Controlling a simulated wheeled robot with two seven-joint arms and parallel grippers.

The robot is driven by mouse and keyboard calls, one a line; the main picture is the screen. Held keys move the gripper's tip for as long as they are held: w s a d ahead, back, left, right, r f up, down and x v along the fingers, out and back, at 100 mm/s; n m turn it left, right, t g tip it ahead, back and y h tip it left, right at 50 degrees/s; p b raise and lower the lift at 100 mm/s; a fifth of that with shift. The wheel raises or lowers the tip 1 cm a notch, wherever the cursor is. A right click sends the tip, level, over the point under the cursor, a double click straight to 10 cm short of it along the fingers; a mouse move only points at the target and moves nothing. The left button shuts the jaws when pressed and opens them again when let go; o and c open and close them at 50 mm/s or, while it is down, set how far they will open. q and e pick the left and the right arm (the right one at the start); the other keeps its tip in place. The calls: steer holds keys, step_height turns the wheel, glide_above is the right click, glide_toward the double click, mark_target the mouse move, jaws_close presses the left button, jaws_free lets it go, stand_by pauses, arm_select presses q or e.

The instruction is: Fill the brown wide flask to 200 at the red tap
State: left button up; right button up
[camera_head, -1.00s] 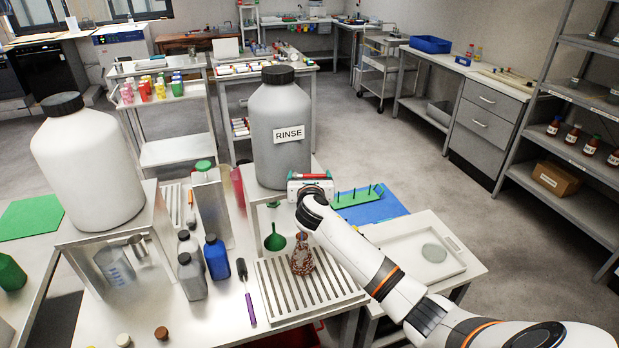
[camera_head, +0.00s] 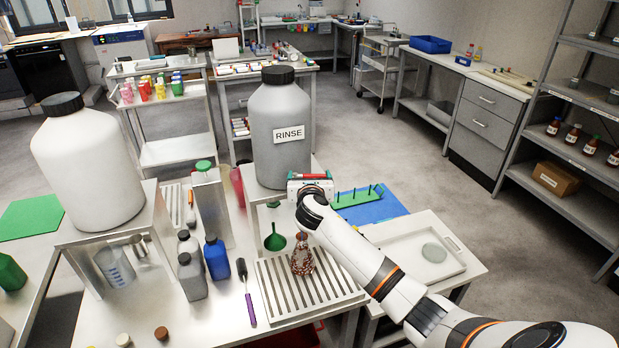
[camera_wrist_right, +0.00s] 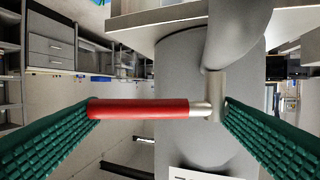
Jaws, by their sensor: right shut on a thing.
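The brown flask (camera_head: 301,262) stands upright on the slatted drip tray (camera_head: 342,292), below the grey RINSE tank (camera_head: 281,130). Light and dark bands show across its glass, and I cannot read its marks or level. The red tap handle (camera_wrist_right: 138,109) lies between the green pads of my right gripper (camera_head: 310,181), and the gripper is shut on it at the tank's front. In the right wrist view the handle joins a grey metal stem (camera_wrist_right: 215,95). The tap's outlet above the flask is hidden by the gripper and arm. My left gripper is out of view.
A green funnel (camera_head: 275,241) hangs behind the tray. Grey and blue bottles (camera_head: 216,258) and a purple-handled brush (camera_head: 248,300) are left of it. A white carboy (camera_head: 88,165) stands farther left. A white tray (camera_head: 398,262) with a round disc is at right.

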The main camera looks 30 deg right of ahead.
steer(key=shift+f, duration=0.15)
steer(key=shift+p, duration=0.45)
steer(key=n+y+p, duration=0.1)
steer(key=t+y+p, duration=0.1)
steer(key=d+n+y+p, duration=0.1)
steer(key=shift+w+r+n, duration=0.25)
steer(key=shift+n, duration=0.05)
steer(key=shift+w+f+n+t+y, duration=0.2)
steer(key=shift+n+t+y, duration=0.2)
steer(key=shift+n+y, duration=0.15)
steer(key=shift+a, duration=0.1)
steer(key=o, duration=0.8)
steer(key=shift+o, duration=0.2)
steer(key=shift+s, duration=0.1)
steer(key=b+v, duration=0.1)
steer(key=v, duration=1.1)
